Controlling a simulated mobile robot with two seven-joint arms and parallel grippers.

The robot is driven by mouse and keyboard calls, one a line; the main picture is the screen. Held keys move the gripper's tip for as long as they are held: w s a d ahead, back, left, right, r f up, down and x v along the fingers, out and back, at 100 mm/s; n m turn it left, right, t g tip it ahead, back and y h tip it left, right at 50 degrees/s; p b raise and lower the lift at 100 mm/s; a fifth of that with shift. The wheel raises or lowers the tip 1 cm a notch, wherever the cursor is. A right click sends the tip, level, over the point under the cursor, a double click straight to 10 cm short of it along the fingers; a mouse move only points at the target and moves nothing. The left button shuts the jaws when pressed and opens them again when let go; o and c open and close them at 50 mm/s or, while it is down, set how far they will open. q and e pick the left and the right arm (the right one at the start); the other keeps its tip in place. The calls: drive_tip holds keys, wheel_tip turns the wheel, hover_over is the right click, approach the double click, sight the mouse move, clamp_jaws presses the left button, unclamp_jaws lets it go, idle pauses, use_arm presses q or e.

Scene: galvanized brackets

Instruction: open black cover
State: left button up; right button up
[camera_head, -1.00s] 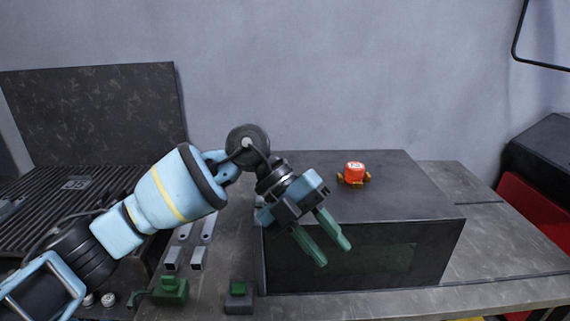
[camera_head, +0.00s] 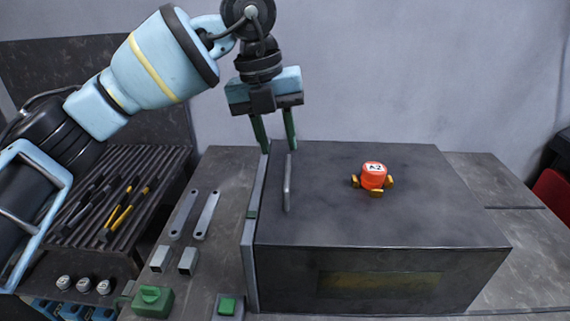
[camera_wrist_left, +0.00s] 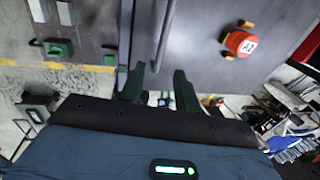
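The black cover (camera_head: 430,205) is the dark flat top of a box on the bench, and it lies shut. A thin grey bar handle (camera_head: 287,183) stands near its left edge. My left gripper (camera_head: 279,148) is open and empty, fingers pointing down by the far end of the handle. In the left wrist view the handle (camera_wrist_left: 164,38) runs toward the gap between the two green fingers (camera_wrist_left: 158,72); I cannot tell whether they touch it. The cover also shows in the left wrist view (camera_wrist_left: 198,50). My right gripper is in neither view.
An orange knob-like piece (camera_head: 373,177) labelled A2 with yellow feet sits on the cover. To the left are two flat grey brackets (camera_head: 206,215), two small metal blocks (camera_head: 187,261), a green block (camera_head: 153,301) and a ribbed rack (camera_head: 137,190) with tools.

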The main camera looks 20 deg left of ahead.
sight(287, 176)
use_arm(q)
drive_tip(key=shift+w+d+f, duration=0.1)
drive_tip(key=shift+d+f, duration=0.1)
drive_tip(key=shift+f, duration=0.8)
drive_tip(key=shift+w+d+f, duration=0.1)
drive_tip(key=shift+d+f, duration=0.1)
drive_tip(key=shift+f, duration=0.85)
drive_tip(key=shift+d+f, duration=0.2)
drive_tip(key=shift+f, duration=0.8)
clamp_jaws()
